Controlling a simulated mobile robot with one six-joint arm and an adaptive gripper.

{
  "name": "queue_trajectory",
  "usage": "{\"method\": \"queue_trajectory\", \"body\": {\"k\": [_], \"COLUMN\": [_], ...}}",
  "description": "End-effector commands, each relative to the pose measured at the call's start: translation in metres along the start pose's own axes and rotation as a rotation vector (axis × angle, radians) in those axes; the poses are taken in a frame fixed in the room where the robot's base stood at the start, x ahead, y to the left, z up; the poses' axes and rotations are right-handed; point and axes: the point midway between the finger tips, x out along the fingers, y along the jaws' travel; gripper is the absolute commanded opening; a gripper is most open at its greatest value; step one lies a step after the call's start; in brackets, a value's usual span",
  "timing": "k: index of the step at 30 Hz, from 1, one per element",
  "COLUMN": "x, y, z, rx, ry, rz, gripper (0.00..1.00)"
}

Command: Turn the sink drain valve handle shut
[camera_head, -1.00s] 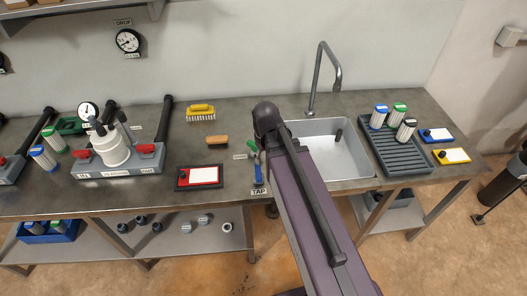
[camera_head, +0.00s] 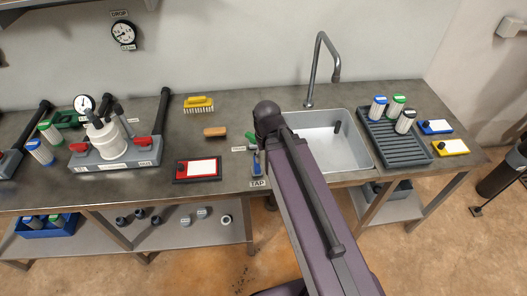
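The steel sink (camera_head: 350,153) is set in the grey bench, right of centre, with a tall curved faucet behind it. My purple arm (camera_head: 300,205) crosses its left side and front. A green handle (camera_head: 251,138) shows just left of my arm, and a blue handle (camera_head: 256,162) is below it, partly hidden. A "TAP" label (camera_head: 258,183) sits at the bench edge below the blue handle. A smaller label (camera_head: 238,149) beside the green handle is too small to read. I cannot tell which handle is the drain valve. My gripper is not visible.
A red-framed card (camera_head: 198,169), a wooden block (camera_head: 215,132) and a yellow brush (camera_head: 199,104) lie left of the handles. A filter manifold (camera_head: 115,155) stands farther left. A ribbed grey rack (camera_head: 395,145) with canisters is right of the sink.

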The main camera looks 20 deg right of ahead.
Motion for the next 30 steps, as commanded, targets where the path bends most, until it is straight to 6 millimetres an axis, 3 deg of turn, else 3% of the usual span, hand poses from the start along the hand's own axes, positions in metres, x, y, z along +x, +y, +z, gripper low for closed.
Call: {"method": "queue_trajectory", "body": {"k": [5,19,24,30], "x": [-0.009,-0.05,-0.055,-0.054], "y": [0.0,0.0,0.0,0.0], "z": [-0.026,-0.159,-0.179,-0.181], "rx": [-0.072,-0.55,-0.645,-0.664], "ry": [0.0,0.0,0.001,0.001], "rz": [0.0,0.0,-0.001,0.0], "gripper": [0.64,0.64,0.64,0.64]}}
